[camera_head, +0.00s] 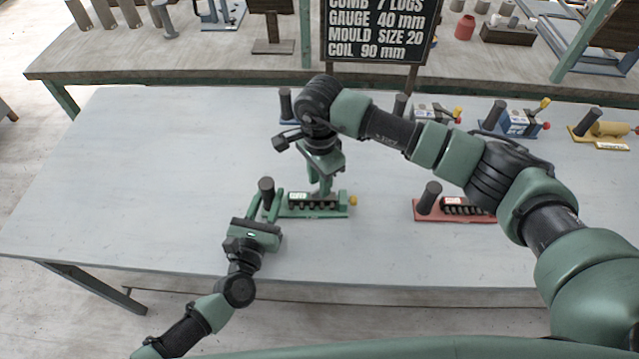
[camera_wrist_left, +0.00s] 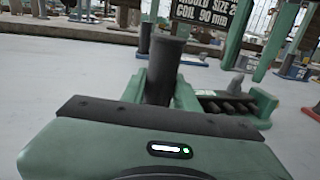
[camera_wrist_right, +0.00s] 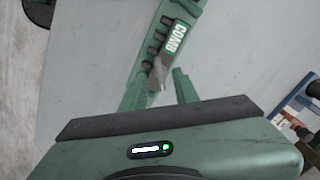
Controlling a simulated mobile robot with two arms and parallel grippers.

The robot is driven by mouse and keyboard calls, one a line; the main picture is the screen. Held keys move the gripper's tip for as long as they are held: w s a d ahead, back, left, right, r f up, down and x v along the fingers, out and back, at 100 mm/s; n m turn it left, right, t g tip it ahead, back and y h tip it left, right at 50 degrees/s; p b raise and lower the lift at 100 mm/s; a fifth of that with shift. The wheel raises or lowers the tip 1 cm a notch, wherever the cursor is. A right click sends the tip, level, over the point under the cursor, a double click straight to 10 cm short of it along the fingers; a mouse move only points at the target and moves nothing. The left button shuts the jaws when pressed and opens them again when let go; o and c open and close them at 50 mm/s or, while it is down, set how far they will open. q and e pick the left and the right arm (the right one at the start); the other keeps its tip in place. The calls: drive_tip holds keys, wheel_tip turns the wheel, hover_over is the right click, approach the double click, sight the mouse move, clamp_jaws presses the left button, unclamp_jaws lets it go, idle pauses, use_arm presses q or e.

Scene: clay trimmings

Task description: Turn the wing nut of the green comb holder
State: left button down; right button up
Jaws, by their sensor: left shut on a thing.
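The green comb holder (camera_head: 318,211) lies on the grey table, with a dark upright handle (camera_head: 266,187) at its left end and a row of dark lugs. My left gripper (camera_head: 268,203) is shut on the dark handle, which stands between its fingers in the left wrist view (camera_wrist_left: 163,70). A grey wing nut (camera_wrist_right: 158,73) sits beside the lugs in the right wrist view; it also shows in the left wrist view (camera_wrist_left: 237,89). My right gripper (camera_head: 322,188) points down over the holder. Its fingers are open, one on each side of the wing nut; contact cannot be told.
A red comb holder (camera_head: 425,215) lies to the right. Blue (camera_head: 516,124) and yellow (camera_head: 607,131) holders stand along the back right. A black sign (camera_head: 378,35) stands behind. The table's left side (camera_head: 140,180) is clear. My right arm crosses above the table.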

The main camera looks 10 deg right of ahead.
drive_tip(key=shift+f, duration=0.8)
clamp_jaws()
